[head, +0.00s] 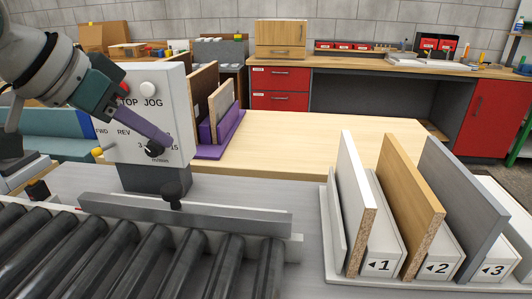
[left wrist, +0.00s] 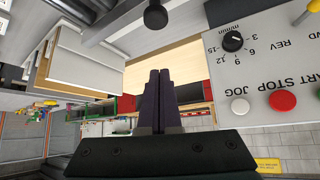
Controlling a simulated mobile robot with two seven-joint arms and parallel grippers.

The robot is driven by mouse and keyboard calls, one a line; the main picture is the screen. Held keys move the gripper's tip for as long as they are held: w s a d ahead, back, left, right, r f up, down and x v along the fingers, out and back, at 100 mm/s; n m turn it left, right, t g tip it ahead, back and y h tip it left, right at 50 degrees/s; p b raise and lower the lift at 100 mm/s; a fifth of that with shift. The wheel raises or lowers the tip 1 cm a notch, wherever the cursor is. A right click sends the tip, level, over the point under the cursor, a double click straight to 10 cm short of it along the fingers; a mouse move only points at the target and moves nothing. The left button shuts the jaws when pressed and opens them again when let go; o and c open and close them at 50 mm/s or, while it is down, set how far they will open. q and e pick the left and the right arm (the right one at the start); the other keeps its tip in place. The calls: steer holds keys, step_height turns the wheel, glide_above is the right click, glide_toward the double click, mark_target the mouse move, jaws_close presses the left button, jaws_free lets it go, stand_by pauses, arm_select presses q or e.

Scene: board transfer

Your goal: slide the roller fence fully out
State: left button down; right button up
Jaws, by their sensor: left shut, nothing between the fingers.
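The roller fence (head: 215,217) is a long grey metal bar along the far side of the black rollers (head: 150,262). A black knob (head: 173,191) on a short post stands at the fence; a black knob also shows at the top of the left wrist view (left wrist: 155,15). My left gripper (head: 168,139) has purple fingers, shut and empty. It is in front of the control panel (head: 172,92), above the knob and apart from it. In the left wrist view its closed fingers (left wrist: 158,90) point towards the knob. My right gripper is not in view.
The panel carries buttons and a dial (head: 153,148) close to my left fingers. A numbered rack (head: 334,225) with upright boards stands at the right. A purple rack (head: 232,128) with boards stands behind the panel. The wooden table (head: 330,135) has clear room.

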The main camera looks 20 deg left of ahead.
mark_target(176, 205)
arm_select(q)
steer(key=shift+s, duration=0.1)
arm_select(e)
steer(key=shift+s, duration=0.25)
arm_select(q)
steer(key=b+x, duration=0.1)
steer(key=x, duration=0.9)
steer(key=shift+f, duration=0.15)
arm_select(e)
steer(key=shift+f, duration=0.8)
arm_select(q)
steer(key=shift+s+a+p, duration=0.15)
steer(key=shift+s+p, duration=0.05)
steer(key=shift+s, duration=0.35)
steer(key=shift+s+a+p, duration=0.15)
steer(key=shift+s+p, duration=0.05)
steer(key=shift+s, duration=0.35)
steer(key=shift+s+a+f, duration=0.1)
steer(key=shift+s+a, duration=0.1)
steer(key=shift+s, duration=0.65)
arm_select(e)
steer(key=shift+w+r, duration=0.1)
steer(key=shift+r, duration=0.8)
